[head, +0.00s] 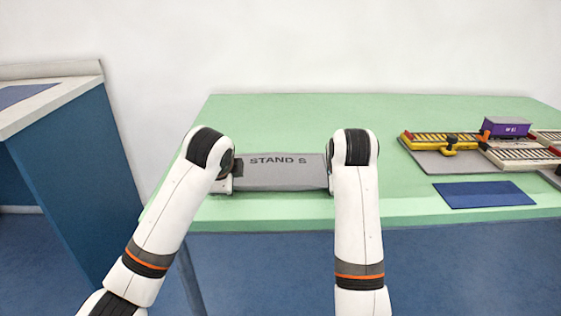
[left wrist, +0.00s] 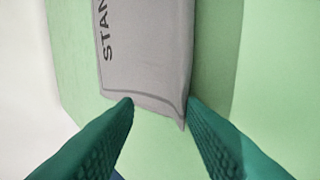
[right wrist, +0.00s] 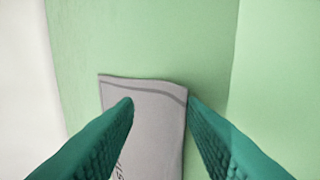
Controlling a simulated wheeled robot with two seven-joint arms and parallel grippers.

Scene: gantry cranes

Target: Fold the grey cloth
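The grey cloth (head: 285,177) lies as a flat strip near the front edge of the green table, with dark "STAND S" lettering on it. My left gripper (left wrist: 160,101) is at its left end; its fingers are apart, one tip over the cloth and the other at its long edge near a corner. My right gripper (right wrist: 160,101) is at the right end, fingers apart, one tip over the cloth (right wrist: 155,100) and the other just beside its edge. In the head view my wrists hide both ends of the cloth. I cannot tell whether the cloth is in layers.
The green table (head: 270,112) is clear behind the cloth. To the right are a blue mat (head: 484,194), a yellow and red gantry crane model (head: 445,140) on a grey board and a purple container (head: 506,127). A blue cabinet (head: 75,170) stands at the left.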

